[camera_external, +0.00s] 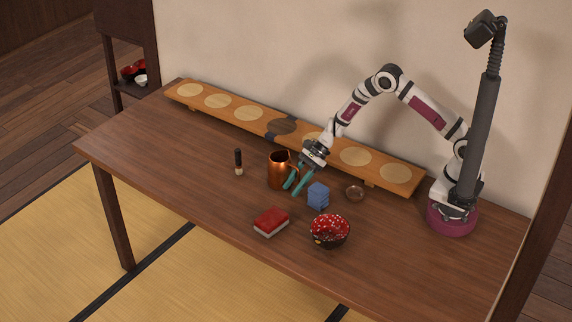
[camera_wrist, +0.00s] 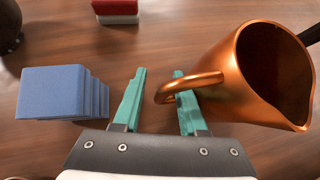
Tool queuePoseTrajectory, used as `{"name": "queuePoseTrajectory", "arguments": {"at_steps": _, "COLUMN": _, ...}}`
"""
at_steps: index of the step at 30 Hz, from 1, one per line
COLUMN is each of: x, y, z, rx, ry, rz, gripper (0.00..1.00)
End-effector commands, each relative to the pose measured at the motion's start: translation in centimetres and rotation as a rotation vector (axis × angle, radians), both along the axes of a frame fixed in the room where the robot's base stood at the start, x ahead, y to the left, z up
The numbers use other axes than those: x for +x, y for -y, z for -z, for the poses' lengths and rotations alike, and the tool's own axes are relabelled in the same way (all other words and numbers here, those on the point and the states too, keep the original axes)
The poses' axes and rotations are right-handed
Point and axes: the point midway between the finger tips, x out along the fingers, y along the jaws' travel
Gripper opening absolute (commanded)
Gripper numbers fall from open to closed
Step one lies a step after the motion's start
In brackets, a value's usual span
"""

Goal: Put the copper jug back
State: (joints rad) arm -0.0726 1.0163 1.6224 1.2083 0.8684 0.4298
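The copper jug (camera_external: 280,172) stands upright on the wooden table, left of my gripper. In the wrist view the jug (camera_wrist: 245,80) is at the right, its handle (camera_wrist: 190,85) pointing left toward my fingers. My gripper (camera_external: 295,187) is open and low beside the jug. In the wrist view the teal fingers of my gripper (camera_wrist: 160,75) are apart; the handle's outer bend lies between them, and the right finger overlaps the handle loop. I cannot tell whether they touch. A long raised wooden board (camera_external: 219,110) runs along the wall with several pale round spots and one dark spot (camera_external: 284,126).
A stacked blue block (camera_external: 318,196) stands close right of my gripper. The table's left part is clear.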

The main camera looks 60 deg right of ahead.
Motion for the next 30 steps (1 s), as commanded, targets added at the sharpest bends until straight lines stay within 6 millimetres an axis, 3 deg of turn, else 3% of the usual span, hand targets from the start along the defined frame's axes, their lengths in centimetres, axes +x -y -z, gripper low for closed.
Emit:
{"name": "queuePoseTrajectory", "arguments": {"at_steps": 5, "x": 0.0, "y": 0.0, "z": -0.4, "rx": 0.000, "ry": 0.001, "rz": 0.000, "gripper": 0.42}}
{"name": "queuePoseTrajectory", "arguments": {"at_steps": 18, "x": -2.3, "y": 7.4, "z": -7.7, "rx": 0.000, "ry": 0.002, "rz": 0.002, "gripper": 0.42}}
{"name": "queuePoseTrajectory", "arguments": {"at_steps": 26, "x": -2.9, "y": 8.3, "z": -8.8, "rx": -0.002, "ry": 0.003, "rz": -0.006, "gripper": 0.42}}
{"name": "queuePoseTrajectory", "arguments": {"at_steps": 28, "x": -3.9, "y": 8.0, "z": -10.4, "rx": -0.024, "ry": 0.034, "rz": -0.066, "gripper": 0.42}}
{"name": "queuePoseTrajectory", "arguments": {"at_steps": 30, "x": -6.9, "y": 7.6, "z": -13.7, "rx": -0.077, "ry": 0.098, "rz": -0.199, "gripper": 0.42}}
